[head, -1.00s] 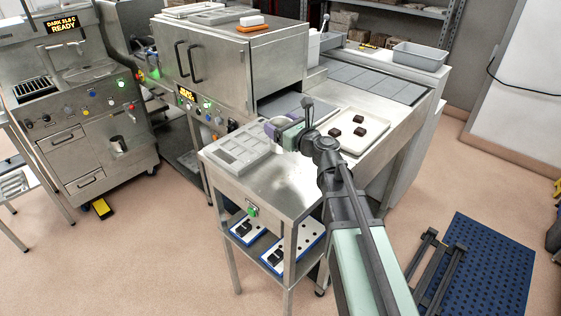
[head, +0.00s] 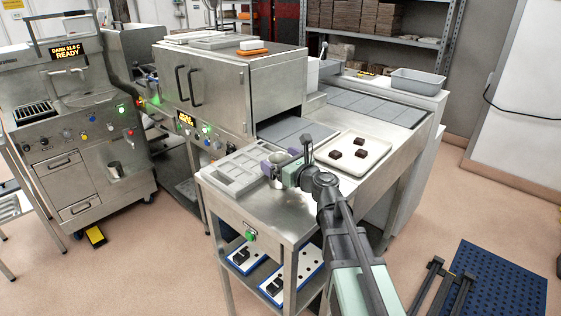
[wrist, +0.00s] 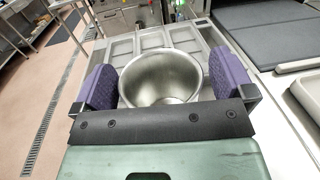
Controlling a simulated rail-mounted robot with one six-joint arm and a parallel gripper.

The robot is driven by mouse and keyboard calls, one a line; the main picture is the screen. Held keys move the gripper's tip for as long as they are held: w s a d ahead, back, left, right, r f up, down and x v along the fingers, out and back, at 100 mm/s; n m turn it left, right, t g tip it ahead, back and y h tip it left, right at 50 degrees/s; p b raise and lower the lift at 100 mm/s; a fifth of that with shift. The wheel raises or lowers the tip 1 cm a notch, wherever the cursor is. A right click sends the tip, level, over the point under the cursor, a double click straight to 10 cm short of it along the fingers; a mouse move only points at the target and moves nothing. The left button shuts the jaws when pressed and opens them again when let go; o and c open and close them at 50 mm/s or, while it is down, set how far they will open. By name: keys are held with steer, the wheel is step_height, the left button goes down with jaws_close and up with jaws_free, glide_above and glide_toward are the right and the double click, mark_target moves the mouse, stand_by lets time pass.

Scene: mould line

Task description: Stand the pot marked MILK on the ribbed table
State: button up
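A plain steel pot (head: 278,159) is between the two purple pads of my gripper (head: 279,165), above the near steel table (head: 242,207). In the wrist view I look into the pot (wrist: 160,78), which seems empty; its rim is level and the pads of my gripper (wrist: 163,88) close on both its sides. No MILK mark shows on it from here. I cannot tell whether its base touches the table. No ribs can be made out on this table's bare steel top.
A grey mould tray (head: 237,171) lies on the table just beyond the pot. A white tray (head: 376,165) with dark blocks is to the right. A steel cabinet (head: 235,90) and grey belt panels (head: 365,100) stand behind. Blue-white boards (head: 300,265) lie on the shelf below.

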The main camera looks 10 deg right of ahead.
steer(key=shift+s+d+r, duration=0.1)
steer(key=shift+s+r, duration=0.05)
steer(key=shift+r, duration=0.05)
steer(key=v, duration=1.1)
steer(key=shift+s+d, duration=0.2)
steer(key=shift+s, duration=0.1)
